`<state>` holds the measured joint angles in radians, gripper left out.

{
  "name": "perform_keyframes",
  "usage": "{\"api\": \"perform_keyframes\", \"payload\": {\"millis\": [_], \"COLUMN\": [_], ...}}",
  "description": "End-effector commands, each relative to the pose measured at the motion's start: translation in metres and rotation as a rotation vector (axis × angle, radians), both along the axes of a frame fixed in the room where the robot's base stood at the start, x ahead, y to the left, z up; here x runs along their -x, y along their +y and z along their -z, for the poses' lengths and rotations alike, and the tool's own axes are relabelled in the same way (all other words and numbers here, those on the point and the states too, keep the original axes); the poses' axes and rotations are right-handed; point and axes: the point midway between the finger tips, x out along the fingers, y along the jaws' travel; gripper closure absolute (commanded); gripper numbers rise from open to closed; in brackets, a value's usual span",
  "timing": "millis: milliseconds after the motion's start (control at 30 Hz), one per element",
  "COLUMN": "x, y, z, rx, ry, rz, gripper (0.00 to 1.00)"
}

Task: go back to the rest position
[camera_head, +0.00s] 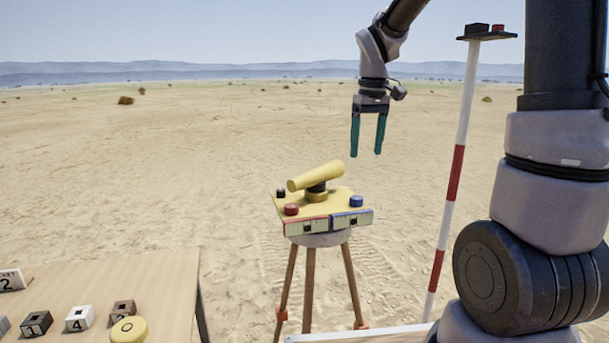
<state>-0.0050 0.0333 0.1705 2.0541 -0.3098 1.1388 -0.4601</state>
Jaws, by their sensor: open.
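My gripper (367,152) hangs in the air at the upper middle with its two teal fingers pointing down. The fingers are apart and nothing is between them. It appears above and to the right of the yellow instrument (318,177) on the tripod (308,285), clear of it in the picture. My arm links come in from the top and fill the right side.
The instrument's yellow top carries red (291,210), blue (356,201) and black (281,193) knobs. A red-and-white pole (456,172) stands right of it. A wooden table (165,290) at lower left holds several marked cubes and a yellow disc (129,330). Open sand lies behind.

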Motion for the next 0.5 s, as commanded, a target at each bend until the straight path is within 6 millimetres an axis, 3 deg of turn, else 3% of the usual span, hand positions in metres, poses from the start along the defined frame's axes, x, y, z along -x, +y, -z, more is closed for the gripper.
{"api": "perform_keyframes", "payload": {"millis": [200, 500], "x": [0.049, 0.117], "y": [-0.014, -0.029], "z": [-0.042, -0.075], "rx": [-0.066, -0.209], "ry": [-0.138, -0.312], "rz": [0.186, 0.435], "gripper": [0.26, 0.26]}}
